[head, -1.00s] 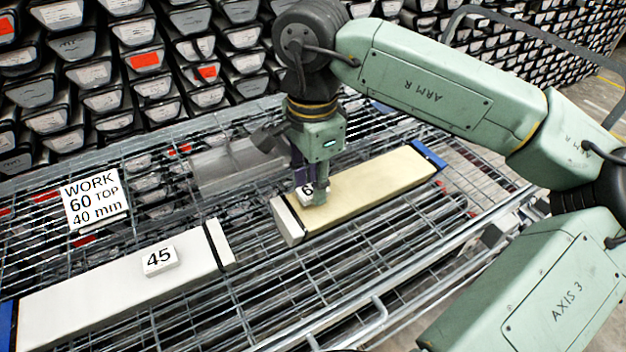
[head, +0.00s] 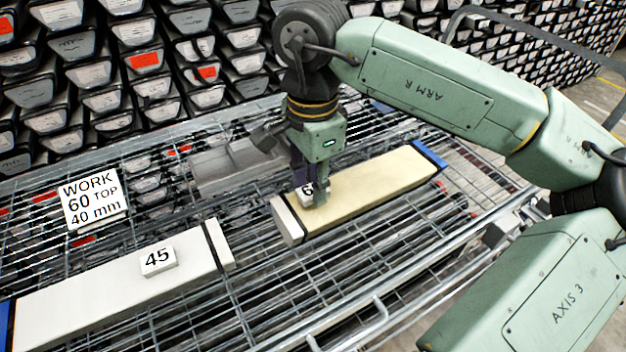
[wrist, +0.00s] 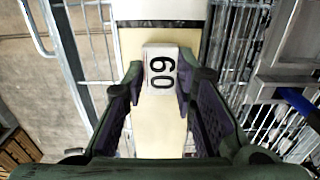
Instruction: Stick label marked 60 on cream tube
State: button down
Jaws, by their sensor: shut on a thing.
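The cream tube (head: 370,190) lies on the wire rack, with a white end beyond a black band at its left and a blue end at its right. The label marked 60 (wrist: 161,69) is a small white block. My gripper (head: 313,196) is shut on this label at the tube's left part, close to the black band. The label (head: 306,190) is partly hidden by a finger in the head view. In the wrist view my gripper (wrist: 162,97) has a finger on each side of the label, over the cream face. I cannot tell whether the label touches the tube.
A white-grey tube (head: 110,290) with a label marked 45 (head: 158,261) on it lies at the left. A sign (head: 93,200) reads WORK 60 TOP 40 mm. A grey translucent box (head: 235,167) stands behind my gripper. Stacked liners fill the back.

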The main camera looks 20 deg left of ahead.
jog(key=shift+f, duration=0.2)
jog(key=shift+f+b, duration=0.3)
jog(key=shift+b, duration=0.2)
jog(key=shift+f+b, duration=0.6)
jog(key=shift+f, duration=0.05)
jog(key=c, duration=1.2)
grip_release()
jog(key=o, duration=0.5)
jog(key=shift+c, duration=0.2)
jog(key=shift+r, duration=0.15)
